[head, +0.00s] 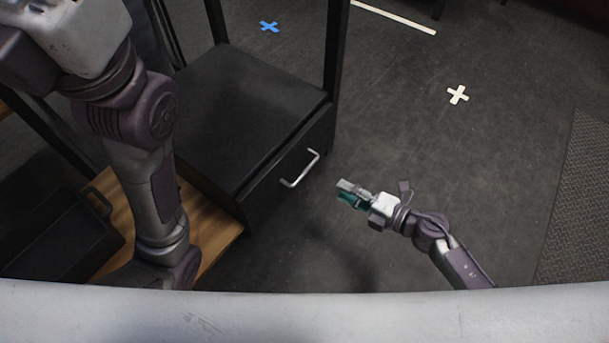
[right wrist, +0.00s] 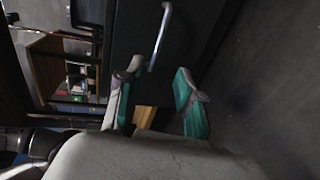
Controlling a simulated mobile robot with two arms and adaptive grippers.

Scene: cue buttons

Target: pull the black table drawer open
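The black table drawer (head: 266,204) is in the side of the black table (head: 245,105), and its front looks flush with the table. Its silver bar handle (head: 300,168) runs along the front. My right gripper (head: 346,193) is to the right of the handle, apart from it, with nothing between its fingers. In the right wrist view my right gripper (right wrist: 158,78) has its two teal-and-grey fingers spread, and the handle (right wrist: 161,38) lies beyond the fingertips. My left arm comes down at the left of the head view; its gripper is out of view.
A wooden board (head: 205,225) and a black case with a handle (head: 62,232) are at the left. Black posts rise from the table.

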